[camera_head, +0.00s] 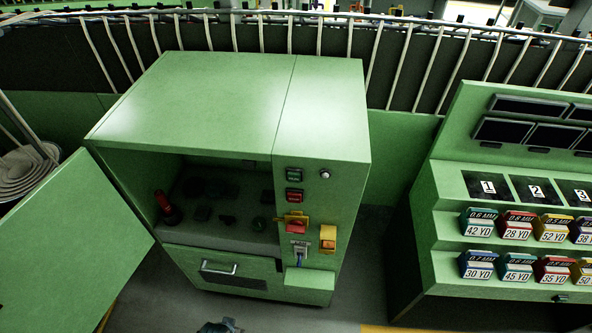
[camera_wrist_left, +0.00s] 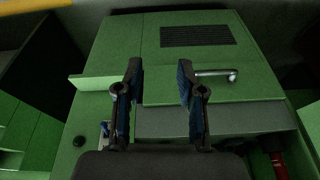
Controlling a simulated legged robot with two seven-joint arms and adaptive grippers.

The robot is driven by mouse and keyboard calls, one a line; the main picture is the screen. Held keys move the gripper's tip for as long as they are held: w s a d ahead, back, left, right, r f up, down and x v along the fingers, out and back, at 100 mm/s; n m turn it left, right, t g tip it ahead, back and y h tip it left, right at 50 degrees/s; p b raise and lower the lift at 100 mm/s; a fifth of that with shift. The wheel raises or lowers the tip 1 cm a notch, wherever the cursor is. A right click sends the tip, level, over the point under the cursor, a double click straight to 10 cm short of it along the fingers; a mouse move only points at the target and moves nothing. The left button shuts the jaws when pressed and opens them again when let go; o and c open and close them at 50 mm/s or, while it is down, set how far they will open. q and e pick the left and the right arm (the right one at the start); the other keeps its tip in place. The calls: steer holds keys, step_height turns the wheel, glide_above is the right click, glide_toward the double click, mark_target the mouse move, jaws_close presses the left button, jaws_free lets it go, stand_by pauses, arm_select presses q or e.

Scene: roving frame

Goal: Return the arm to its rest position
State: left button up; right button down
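My left gripper (camera_wrist_left: 160,84) is open and empty in the left wrist view, with its two dark, blue-lined fingers apart. Behind the fingers is the lower front of a green cabinet (camera_wrist_left: 110,50), seen upside down. The right-hand finger appears close to the silver handle (camera_wrist_left: 216,75); I cannot tell whether they touch. In the head view the cabinet (camera_head: 205,95) stands in the middle, with the handle (camera_head: 219,268) on its lower panel. A small dark part of mine shows at the bottom edge. My right gripper is not in view.
An open green door (camera_head: 75,235) juts out at the left. The cabinet recess holds a red-handled lever (camera_head: 167,207). A green rack (camera_head: 450,215) with several coloured, labelled boxes stands at the right. Bare floor (camera_head: 375,270) lies between cabinet and rack.

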arm_select(q)
steer(key=s+a+f+g+b, duration=0.1)
steer(key=s+f, duration=0.2)
steer(key=f, duration=0.9)
steer(key=s+f, duration=0.3)
steer(key=f, duration=1)
steer(key=s+a+f+g, duration=0.1)
steer(key=s+a+f, duration=0.1)
steer(key=s+f, duration=0.9)
steer(key=s, duration=0.3)
steer(key=shift+s+a+f+b, duration=0.3)
steer(key=shift+s+f+b, duration=0.05)
steer(key=shift+s+b, duration=0.05)
